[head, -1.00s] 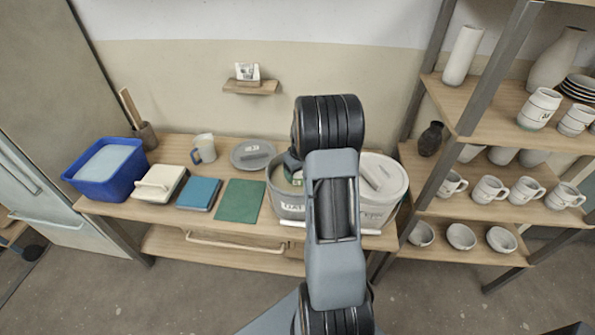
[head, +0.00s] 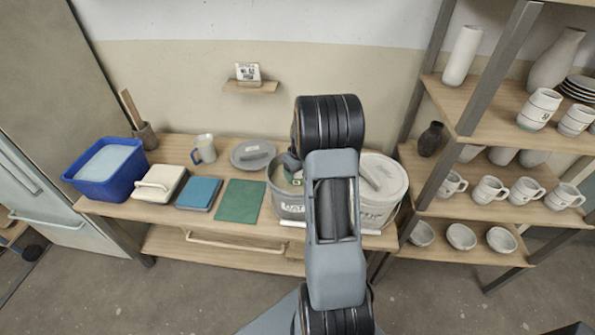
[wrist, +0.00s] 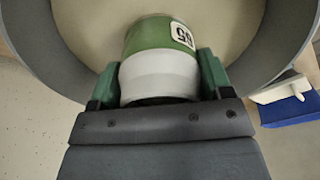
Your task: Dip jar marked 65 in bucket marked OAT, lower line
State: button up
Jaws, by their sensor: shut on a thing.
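My gripper (wrist: 158,74) is shut on a jar (wrist: 158,66) with a pale body, a green band at its far end and a label reading 65. In the wrist view the jar is over the cream glaze (wrist: 235,30), inside the outline of the grey bucket rim (wrist: 290,40). I cannot tell whether it touches the glaze. In the head view the open grey bucket (head: 287,212) stands on the bench, partly hidden by my arm. Its label is partly covered and not clearly readable. The gripper and jar are mostly hidden there.
A lidded bucket (head: 383,190) stands close on the right. Shelves of pottery (head: 500,140) stand right.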

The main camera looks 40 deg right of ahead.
jog(key=shift+r+p, duration=1.65)
jog(key=shift+r, duration=1.1)
notch_tip(320, 180, up, 8)
jog(key=p, duration=0.4)
jog(key=shift+f+p, duration=0.2)
jog(key=shift+p, duration=0.2)
